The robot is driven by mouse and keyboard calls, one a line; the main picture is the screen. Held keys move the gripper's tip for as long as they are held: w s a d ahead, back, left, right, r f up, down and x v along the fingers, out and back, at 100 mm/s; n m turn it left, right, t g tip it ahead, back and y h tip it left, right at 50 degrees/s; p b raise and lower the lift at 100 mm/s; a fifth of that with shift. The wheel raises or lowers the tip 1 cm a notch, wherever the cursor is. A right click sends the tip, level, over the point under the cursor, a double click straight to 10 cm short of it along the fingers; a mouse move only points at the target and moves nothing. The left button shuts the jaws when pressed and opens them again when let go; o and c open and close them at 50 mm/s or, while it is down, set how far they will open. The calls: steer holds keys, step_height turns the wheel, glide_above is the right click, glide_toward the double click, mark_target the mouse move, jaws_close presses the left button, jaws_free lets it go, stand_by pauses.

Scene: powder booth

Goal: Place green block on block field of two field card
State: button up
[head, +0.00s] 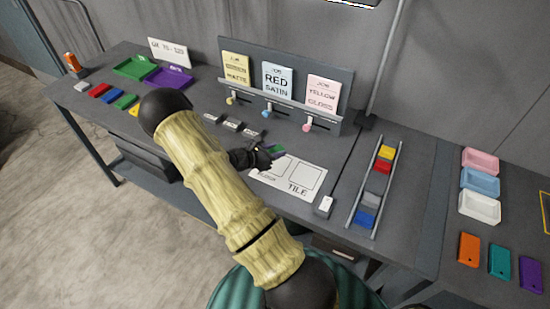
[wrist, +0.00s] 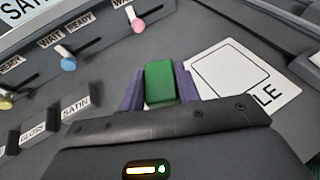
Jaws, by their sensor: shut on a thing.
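My gripper (head: 272,154) is shut on the green block (wrist: 160,82). In the wrist view the block sits between the two purple fingers (wrist: 160,90). The white two field card (head: 290,188) lies on the bench. Its right field is marked TILE and is empty. Its left field is partly hidden by my gripper in the head view, and its label is only partly readable. In the wrist view the card (wrist: 285,93) shows to the right of the block. My gripper is at the card's far left edge; its height above the bench is hard to tell.
A small white block (head: 324,205) stands right of the card, beside a rack (head: 364,196) of coloured blocks. Behind are job cards (head: 277,79) on a panel with sliders. Small grey labelled blocks (head: 231,125) lie left of my gripper. Coloured trays (head: 480,182) stand at the far right.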

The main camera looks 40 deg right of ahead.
mark_target(275, 164)
steer(key=shift+f, duration=0.1)
steer(key=shift+f+p, duration=0.55)
steer(key=shift+f, duration=1.45)
steer(key=shift+f, duration=0.2)
steer(key=o, duration=1)
steer(key=shift+c, duration=0.2)
steer(key=shift+r, duration=0.2)
steer(key=b+v, duration=0.3)
steer(key=v, duration=0.9)
steer(key=shift+a, duration=0.1)
